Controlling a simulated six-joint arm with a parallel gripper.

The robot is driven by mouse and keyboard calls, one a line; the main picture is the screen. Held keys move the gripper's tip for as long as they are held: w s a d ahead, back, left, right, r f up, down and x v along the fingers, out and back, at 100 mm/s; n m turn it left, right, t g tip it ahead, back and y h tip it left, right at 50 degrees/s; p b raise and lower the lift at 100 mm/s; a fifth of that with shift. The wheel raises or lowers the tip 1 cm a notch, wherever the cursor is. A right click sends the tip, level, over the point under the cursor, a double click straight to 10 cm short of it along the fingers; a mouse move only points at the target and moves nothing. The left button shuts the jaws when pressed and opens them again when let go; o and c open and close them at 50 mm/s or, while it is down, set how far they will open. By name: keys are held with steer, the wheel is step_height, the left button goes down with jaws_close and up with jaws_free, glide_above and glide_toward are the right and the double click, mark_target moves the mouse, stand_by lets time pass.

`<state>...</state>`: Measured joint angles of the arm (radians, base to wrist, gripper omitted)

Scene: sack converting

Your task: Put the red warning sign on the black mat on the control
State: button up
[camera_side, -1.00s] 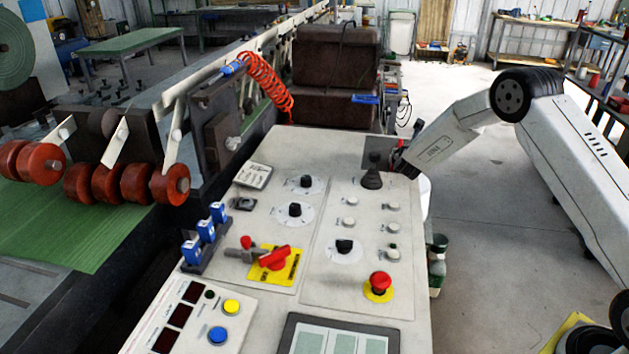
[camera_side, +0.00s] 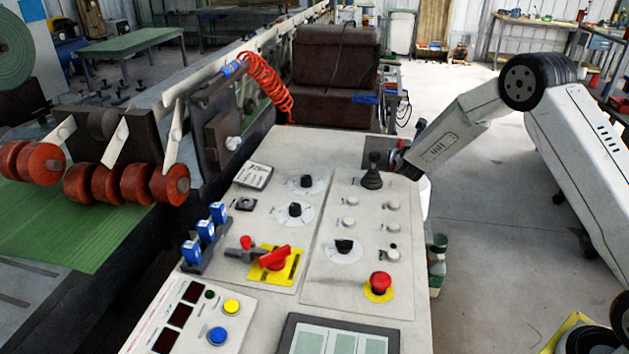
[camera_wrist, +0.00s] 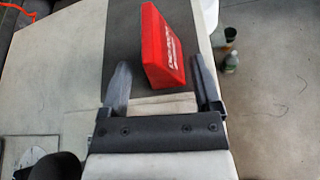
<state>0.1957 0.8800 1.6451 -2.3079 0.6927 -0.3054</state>
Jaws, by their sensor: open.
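The red warning sign (camera_wrist: 165,48) is a wedge-like block with white lettering, standing on the black mat (camera_wrist: 120,45) in the wrist view. The mat (camera_side: 371,142) lies at the control panel's far right corner, partly behind a black joystick. My gripper (camera_wrist: 160,62) is open, one finger on each side of the sign's near end. A gap shows between the sign and each finger. In the side view my gripper (camera_side: 394,163) is small, dark and low at that corner.
The black joystick (camera_side: 372,172) stands close to the mat and gripper. The panel (camera_side: 318,225) carries several knobs, buttons and a red emergency stop (camera_side: 380,282). Beyond its right edge is open floor, with bottles (camera_side: 437,255) beside it.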

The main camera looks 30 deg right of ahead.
steer(key=shift+v, duration=4.4)
steer(key=shift+s+d+m+g, duration=0.1)
steer(key=shift+s+m+g, duration=0.4)
steer(key=shift+s+m, duration=0.15)
steer(key=s+a+m+g+y, duration=0.3)
steer(key=s+a+m, duration=0.4)
steer(key=s+m, duration=0.5)
steer(key=s+a+m+g+y, duration=0.3)
steer(key=s+a+m+y, duration=0.3)
steer(key=s+m, duration=0.6)
steer(key=shift+a+f+g, duration=0.3)
steer(key=shift+a+f, duration=0.1)
steer(key=shift+a, duration=0.65)
